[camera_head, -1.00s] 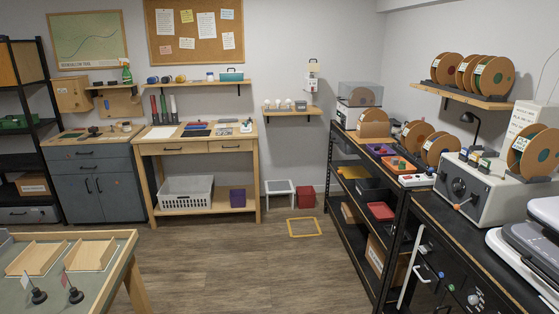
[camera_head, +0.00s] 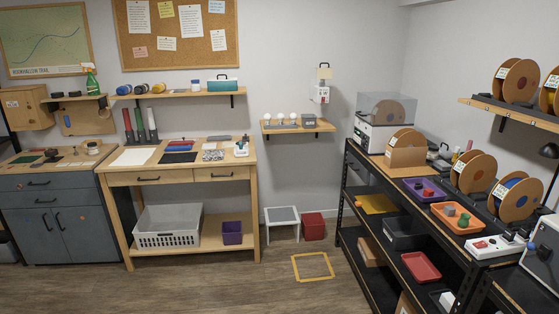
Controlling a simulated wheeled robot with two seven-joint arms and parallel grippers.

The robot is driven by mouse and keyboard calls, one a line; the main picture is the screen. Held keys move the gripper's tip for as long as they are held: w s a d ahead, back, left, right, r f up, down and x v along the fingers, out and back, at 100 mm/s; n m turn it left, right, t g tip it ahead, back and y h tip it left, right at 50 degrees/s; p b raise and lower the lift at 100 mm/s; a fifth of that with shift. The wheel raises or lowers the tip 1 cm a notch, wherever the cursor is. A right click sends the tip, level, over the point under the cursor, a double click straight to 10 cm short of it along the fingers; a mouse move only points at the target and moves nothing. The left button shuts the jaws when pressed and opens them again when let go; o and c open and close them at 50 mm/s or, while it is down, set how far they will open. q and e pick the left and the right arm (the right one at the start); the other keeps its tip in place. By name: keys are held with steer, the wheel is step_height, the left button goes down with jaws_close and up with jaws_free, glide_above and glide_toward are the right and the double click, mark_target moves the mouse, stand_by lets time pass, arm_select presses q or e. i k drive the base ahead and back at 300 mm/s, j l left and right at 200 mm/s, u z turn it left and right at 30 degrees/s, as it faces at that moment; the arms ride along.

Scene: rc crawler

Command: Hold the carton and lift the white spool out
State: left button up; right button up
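An open brown carton (camera_head: 404,158) stands on the black bench along the right wall. A spool (camera_head: 404,140) with a brown rim stands up out of it, its lower part hidden by the carton. I cannot make out a white filament on it at this size. Neither of my grippers shows in the head view.
Behind the carton is a clear-covered machine (camera_head: 386,109) with a spool inside. To its right are a purple tray (camera_head: 425,190), an orange tray (camera_head: 459,217) and more spools (camera_head: 473,173).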

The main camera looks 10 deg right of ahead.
mark_target(406, 137)
steer(key=i+j+z, duration=0.15)
steer(key=i, duration=1.5)
steer(key=i+z, duration=0.35)
steer(key=i, duration=0.2)
steer(key=i+j+z, duration=0.15)
steer(key=i+z, duration=0.25)
steer(key=i, duration=0.15)
steer(key=i+j+z, duration=0.35)
steer(key=i, duration=0.15)
